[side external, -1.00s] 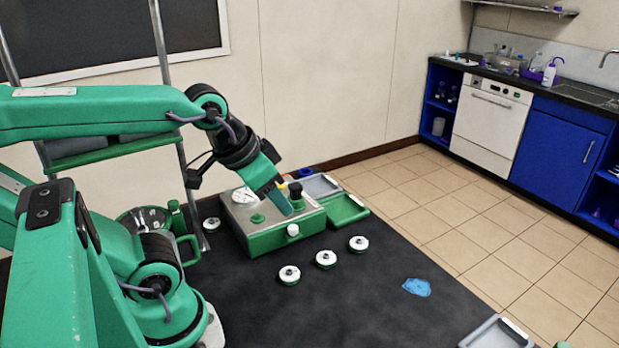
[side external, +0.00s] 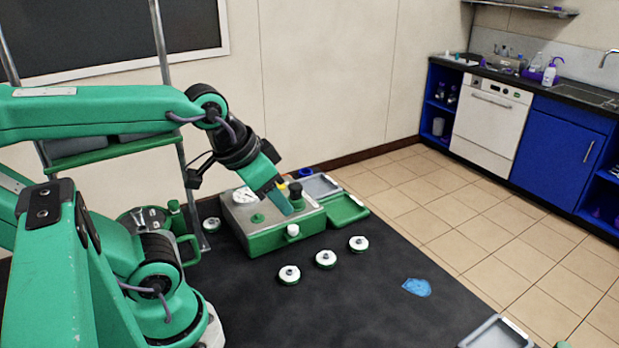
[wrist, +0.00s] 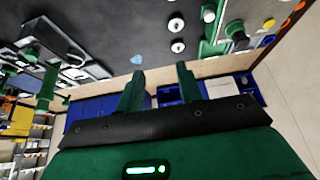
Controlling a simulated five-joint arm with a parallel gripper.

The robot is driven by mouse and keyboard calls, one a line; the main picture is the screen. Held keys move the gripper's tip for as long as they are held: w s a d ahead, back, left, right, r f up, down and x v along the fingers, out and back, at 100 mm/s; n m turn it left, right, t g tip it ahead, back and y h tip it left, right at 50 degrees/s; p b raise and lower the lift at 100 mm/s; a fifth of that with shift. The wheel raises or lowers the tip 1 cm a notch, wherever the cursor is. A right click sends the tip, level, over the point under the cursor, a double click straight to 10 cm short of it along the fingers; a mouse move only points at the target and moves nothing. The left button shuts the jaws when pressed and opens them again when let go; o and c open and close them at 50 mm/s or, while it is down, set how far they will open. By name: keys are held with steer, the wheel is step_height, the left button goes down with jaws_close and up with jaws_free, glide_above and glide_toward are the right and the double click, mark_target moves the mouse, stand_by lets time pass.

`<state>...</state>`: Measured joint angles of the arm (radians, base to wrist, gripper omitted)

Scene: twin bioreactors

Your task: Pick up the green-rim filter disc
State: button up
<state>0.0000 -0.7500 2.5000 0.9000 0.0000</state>
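Three small white discs with dark centres lie in a slanting row on the black bench: a near disc (side external: 289,275), a middle disc (side external: 326,259) and a far disc (side external: 358,244). Thin greenish edges show under them; I cannot tell which one is the green-rim filter disc. White discs also show at the top of the wrist view, one (wrist: 177,24) above another (wrist: 178,46). My gripper (side external: 286,206) is above the green-and-grey bioreactor unit, behind the row. In the wrist view, my gripper (wrist: 159,70) has its fingers apart with nothing between them.
The bioreactor unit (side external: 262,236) has a gauge and knobs on top. A green tray (side external: 346,209) adjoins it at right. Another white disc (side external: 211,224) lies left of the unit. A blue patch (side external: 417,287) lies on the bench. The bench in front of the disc row is clear.

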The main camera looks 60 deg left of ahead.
steer(key=shift+o, duration=0.2)
steer(key=o, duration=0.6)
steer(key=w+a+f+m+g, duration=0.1)
steer(key=w+f+m, duration=0.1)
steer(key=w+f, duration=0.2)
steer(key=w+a+f+m+g, duration=0.1)
steer(key=w+a+f+g, duration=0.1)
steer(key=w+f, duration=0.3)
steer(key=w+a+f+m+g, duration=0.2)
steer(key=w+f, duration=0.3)
steer(key=f, duration=0.1)
steer(key=shift+w+f+m, duration=0.2)
steer(key=shift+w+m, duration=0.05)
steer(key=shift+m, duration=0.05)
steer(key=shift+w+a+f+g, duration=0.2)
steer(key=shift+f+g, duration=0.1)
steer(key=shift+f, duration=0.35)
